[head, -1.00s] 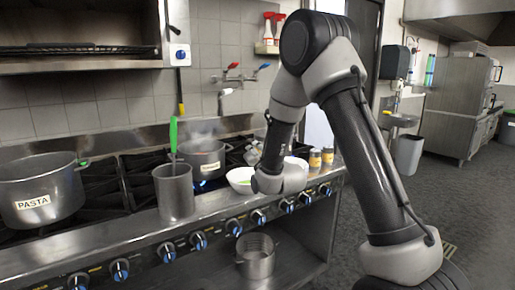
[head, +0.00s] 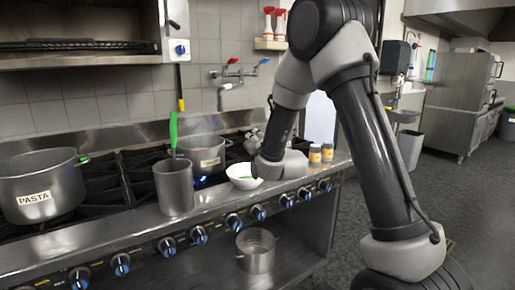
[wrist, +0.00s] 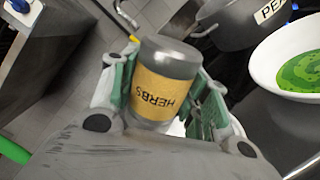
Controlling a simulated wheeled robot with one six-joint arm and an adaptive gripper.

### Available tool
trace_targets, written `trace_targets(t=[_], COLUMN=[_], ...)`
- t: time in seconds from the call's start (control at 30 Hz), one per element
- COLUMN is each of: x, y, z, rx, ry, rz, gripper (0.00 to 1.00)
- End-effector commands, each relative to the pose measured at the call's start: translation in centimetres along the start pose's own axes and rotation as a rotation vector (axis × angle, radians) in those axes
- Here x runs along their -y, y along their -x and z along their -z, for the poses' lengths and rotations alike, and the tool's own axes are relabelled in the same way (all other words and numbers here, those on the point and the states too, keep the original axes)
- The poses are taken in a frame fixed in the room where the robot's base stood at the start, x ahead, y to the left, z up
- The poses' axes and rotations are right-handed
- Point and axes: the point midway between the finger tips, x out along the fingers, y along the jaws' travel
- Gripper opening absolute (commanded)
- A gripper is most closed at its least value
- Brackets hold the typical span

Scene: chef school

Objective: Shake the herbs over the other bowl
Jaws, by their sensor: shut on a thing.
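In the wrist view, my gripper (wrist: 165,95) is shut on the herbs jar (wrist: 165,62), a grey-topped jar with a yellow label. The label's lettering reads upside down in the picture. A white bowl with green soup (wrist: 258,50) is at the right of the wrist view, apart from the jar. A small white patch shows just below the jar, too little to identify. In the head view, a white bowl (head: 243,174) with something green in it sits on the stove's front ledge, beside my wrist.
Two yellow-labelled jars (head: 315,156) stand on the ledge right of my wrist. A tall steel container (head: 174,188) and a steaming pot (head: 203,152) are to the left, with the pasta pot (head: 40,188) farther left. A pot labelled PEA (wrist: 240,22) is near the soup bowl.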

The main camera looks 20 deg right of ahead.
Motion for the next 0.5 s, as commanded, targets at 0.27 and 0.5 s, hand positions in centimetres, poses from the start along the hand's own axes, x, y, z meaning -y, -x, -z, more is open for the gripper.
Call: trace_targets(t=[0.27,0.5], x=[2.5,0.4], y=[0.0,0.0], z=[1.4,0.2], rx=[-0.001,0.001], ry=[0.0,0.0], rz=[0.002,-0.002], gripper=[0.17,0.17])
